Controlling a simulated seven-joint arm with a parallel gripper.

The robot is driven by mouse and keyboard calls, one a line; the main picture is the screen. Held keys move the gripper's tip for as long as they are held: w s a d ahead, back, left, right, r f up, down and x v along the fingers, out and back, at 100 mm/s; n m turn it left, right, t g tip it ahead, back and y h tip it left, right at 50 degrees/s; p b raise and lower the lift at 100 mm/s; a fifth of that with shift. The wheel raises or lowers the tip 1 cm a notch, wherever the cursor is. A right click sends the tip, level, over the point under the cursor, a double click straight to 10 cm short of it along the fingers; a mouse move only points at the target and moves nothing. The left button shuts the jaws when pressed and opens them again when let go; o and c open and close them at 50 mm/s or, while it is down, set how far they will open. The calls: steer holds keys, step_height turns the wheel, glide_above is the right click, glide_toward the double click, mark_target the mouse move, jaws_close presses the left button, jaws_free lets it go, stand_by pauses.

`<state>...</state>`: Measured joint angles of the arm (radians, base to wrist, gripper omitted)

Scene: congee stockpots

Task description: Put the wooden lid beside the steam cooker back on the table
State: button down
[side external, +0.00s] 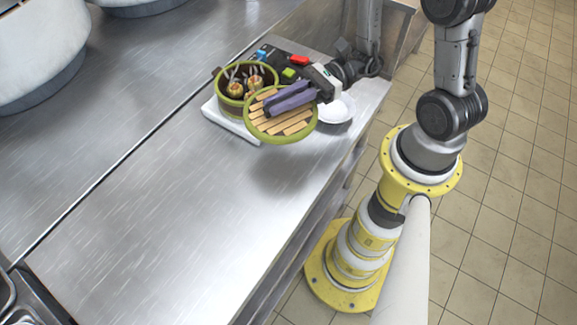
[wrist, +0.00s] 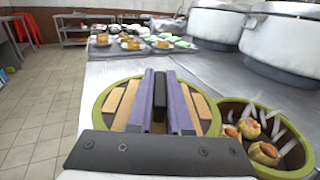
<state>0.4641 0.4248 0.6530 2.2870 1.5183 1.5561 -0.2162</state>
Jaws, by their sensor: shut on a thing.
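The round wooden lid (side external: 268,128) has light slats and a green rim. It hangs tilted above the steel table (side external: 180,210), just in front of the steam cooker, with a shadow on the table below. In the wrist view the lid (wrist: 204,112) fills the middle, behind the fingers. My gripper (side external: 290,97), with purple fingers, is shut on the lid at its dark middle part (wrist: 159,95). The steam cooker (side external: 221,86) is a green-rimmed round basket, open on top, with several round buns and pale pieces inside. It shows at the right in the wrist view (wrist: 307,150).
The cooker stands on a white board (side external: 230,122). Large stockpots (wrist: 290,45) stand farther off. The front table area is clear.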

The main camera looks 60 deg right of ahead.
mark_target(289, 139)
steer(key=s+a+f, duration=0.1)
steer(key=s+a, duration=0.1)
steer(key=s+a+f, duration=0.1)
steer(key=s+f, duration=0.1)
steer(key=shift+s+a+f, duration=0.15)
steer(key=shift+a+f, duration=0.05)
steer(key=shift+a, duration=0.2)
steer(key=shift+s+a+f, duration=0.1)
steer(key=shift+f, duration=3.8)
steer(key=shift+f, duration=0.15)
steer(key=c, duration=0.8)
jaws_free()
steer(key=shift+c, duration=0.2)
